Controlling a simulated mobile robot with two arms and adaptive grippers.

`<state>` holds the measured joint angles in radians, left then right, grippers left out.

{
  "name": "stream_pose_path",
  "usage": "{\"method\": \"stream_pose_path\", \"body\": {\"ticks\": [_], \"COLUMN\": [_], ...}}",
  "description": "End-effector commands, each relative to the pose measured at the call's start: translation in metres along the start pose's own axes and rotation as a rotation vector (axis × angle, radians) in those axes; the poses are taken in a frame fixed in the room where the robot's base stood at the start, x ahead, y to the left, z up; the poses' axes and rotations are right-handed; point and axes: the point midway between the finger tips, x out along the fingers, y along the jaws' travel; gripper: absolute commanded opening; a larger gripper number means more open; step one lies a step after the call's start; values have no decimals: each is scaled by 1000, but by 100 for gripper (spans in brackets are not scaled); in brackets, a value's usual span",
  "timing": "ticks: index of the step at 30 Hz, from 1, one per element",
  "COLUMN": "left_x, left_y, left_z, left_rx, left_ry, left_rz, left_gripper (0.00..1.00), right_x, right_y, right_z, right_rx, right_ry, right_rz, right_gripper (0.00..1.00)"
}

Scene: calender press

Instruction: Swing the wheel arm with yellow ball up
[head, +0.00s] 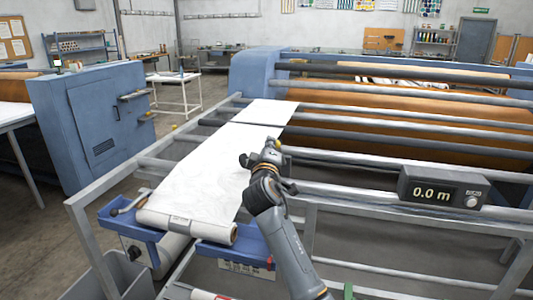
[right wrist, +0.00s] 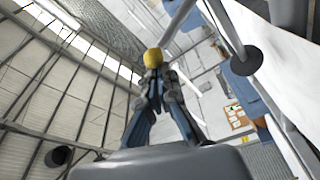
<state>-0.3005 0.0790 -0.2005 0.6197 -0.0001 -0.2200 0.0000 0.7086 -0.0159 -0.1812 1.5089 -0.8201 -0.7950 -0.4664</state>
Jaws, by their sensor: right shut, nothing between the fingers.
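The yellow ball (right wrist: 153,57) shows in the right wrist view just at the closed fingertips of my right gripper (right wrist: 153,82). It looks touching or very close; I cannot tell which. In the head view a small bit of the yellow ball (head: 278,143) shows beside my right gripper (head: 262,152), over the right edge of the white fabric. My right gripper is shut with nothing between its fingers. The wheel arm itself is mostly hidden behind my gripper, and its angle cannot be made out. My left gripper is not in view.
White fabric (head: 195,175) runs to a roll at the front, between blue trays (head: 226,233). Grey bars (head: 400,113) cross in front of the large orange-brown roller (head: 390,130). A meter box (head: 440,188) reads 0.0 m. A blue cabinet (head: 95,125) stands left.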

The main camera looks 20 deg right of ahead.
Motion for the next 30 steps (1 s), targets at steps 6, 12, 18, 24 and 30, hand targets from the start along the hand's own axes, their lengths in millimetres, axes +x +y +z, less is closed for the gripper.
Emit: {"method": "stream_pose_path", "body": {"ticks": [6, 12, 18, 24, 30], "left_x": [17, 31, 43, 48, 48], "left_y": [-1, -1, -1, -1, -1], "left_z": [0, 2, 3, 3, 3], "left_rx": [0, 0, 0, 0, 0], "left_ry": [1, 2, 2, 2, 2], "left_rz": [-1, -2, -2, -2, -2], "left_gripper": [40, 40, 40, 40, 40], "right_x": [-2, -4, -6, -6, -6], "right_y": [6, 10, 14, 17, 18], "right_z": [10, 19, 26, 29, 30], "right_rx": [59, 165, 259, 304, 315], "right_ry": [-1, -1, 0, 0, -1], "right_rz": [13, 35, 56, 66, 68], "right_gripper": [0, 0, 0, 0, 0]}}
